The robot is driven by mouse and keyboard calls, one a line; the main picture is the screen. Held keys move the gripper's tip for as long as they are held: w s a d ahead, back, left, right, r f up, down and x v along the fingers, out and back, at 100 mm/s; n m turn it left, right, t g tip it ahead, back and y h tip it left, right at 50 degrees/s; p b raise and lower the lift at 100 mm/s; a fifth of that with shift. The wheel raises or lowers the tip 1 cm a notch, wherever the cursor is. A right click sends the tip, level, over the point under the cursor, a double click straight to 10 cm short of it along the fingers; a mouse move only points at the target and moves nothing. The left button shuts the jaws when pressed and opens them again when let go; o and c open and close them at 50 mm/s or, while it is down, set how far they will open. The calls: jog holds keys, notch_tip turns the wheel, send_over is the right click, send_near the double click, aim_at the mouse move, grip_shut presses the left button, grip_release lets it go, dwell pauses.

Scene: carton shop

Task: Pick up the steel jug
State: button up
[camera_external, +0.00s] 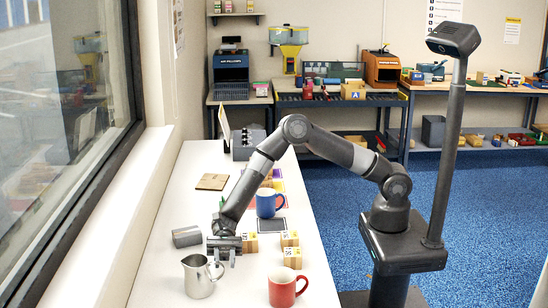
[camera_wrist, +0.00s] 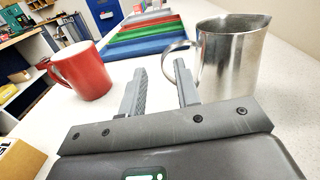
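The steel jug (camera_external: 199,277) stands upright on the white table near its left side, a shiny metal pitcher with a handle on its right. In the wrist view the jug (camera_wrist: 230,62) is at the upper right, its handle pointing left toward the fingers. My gripper (camera_external: 224,262) is just behind and to the right of the jug in the external view. In the wrist view my gripper (camera_wrist: 158,75) has its two fingers apart with nothing between them. The right finger is close to the handle; I cannot tell whether they touch.
A red mug (camera_external: 285,288) stands right of the jug, also in the wrist view (camera_wrist: 82,70). A blue mug (camera_external: 268,204), wooden blocks (camera_external: 290,257) and a grey block (camera_external: 186,237) stand farther back on the white table (camera_external: 165,262). A window wall borders the left.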

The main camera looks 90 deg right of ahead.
aim_at(204, 275)
jog(key=a, duration=0.6)
jog(key=shift+f, duration=0.2)
jog(key=shift+c, duration=0.4)
grip_shut()
